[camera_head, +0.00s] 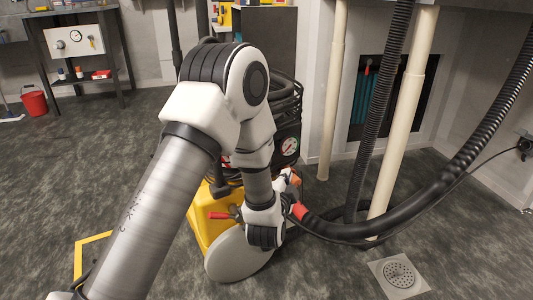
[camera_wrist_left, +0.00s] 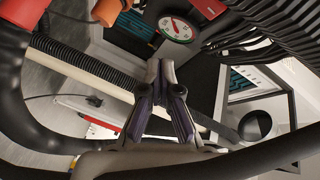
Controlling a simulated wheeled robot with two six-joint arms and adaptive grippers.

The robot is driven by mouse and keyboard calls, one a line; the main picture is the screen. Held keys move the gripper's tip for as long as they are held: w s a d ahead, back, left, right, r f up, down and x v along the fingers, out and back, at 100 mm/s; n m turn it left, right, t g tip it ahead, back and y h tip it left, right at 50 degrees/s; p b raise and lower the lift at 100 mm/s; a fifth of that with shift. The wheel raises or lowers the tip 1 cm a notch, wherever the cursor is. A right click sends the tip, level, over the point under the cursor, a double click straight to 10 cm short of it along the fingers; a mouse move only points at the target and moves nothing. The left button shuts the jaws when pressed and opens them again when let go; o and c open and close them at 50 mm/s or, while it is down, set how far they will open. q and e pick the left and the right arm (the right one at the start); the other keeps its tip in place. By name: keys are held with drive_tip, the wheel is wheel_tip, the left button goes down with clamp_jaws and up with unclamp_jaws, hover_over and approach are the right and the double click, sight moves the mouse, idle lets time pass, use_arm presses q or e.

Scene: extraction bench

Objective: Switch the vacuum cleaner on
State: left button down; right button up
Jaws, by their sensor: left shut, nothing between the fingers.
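The vacuum cleaner has a yellow base (camera_head: 200,222) and a dark upper body with a round white gauge (camera_head: 289,146). It stands mid-floor, partly covered by my left arm. In the left wrist view the gauge (camera_wrist_left: 175,29) shows beyond the fingertips, near a red part (camera_wrist_left: 208,7) on the dark body. I cannot tell whether that red part is the switch. My left gripper (camera_wrist_left: 160,68) is shut and empty, its tips just below the gauge in that picture; contact cannot be told. In the head view my wrist is low in front of the cleaner, its fingers mostly hidden. My right gripper is out of view.
A black hose with a red collar (camera_head: 299,210) runs from beside my left wrist to the right. Cream pipes (camera_head: 402,125) stand right of the cleaner. A floor drain (camera_head: 399,274) lies front right. A red bucket (camera_head: 34,101) stands far left; open floor lies between.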

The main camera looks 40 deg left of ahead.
use_arm(q)
drive_tip(key=w+a+r+p, duration=0.1)
drive_tip(key=w+a, duration=0.2)
drive_tip(key=a, duration=0.3)
drive_tip(key=shift+a+p, duration=0.35)
drive_tip(key=shift+r, duration=0.1)
idle(0.9)
drive_tip(key=shift+w+a+r+p, duration=0.15)
drive_tip(key=shift+a+p, duration=0.2)
drive_tip(key=shift+p, duration=0.2)
drive_tip(key=shift+a+r, duration=0.1)
drive_tip(key=shift+a, duration=0.05)
idle(0.5)
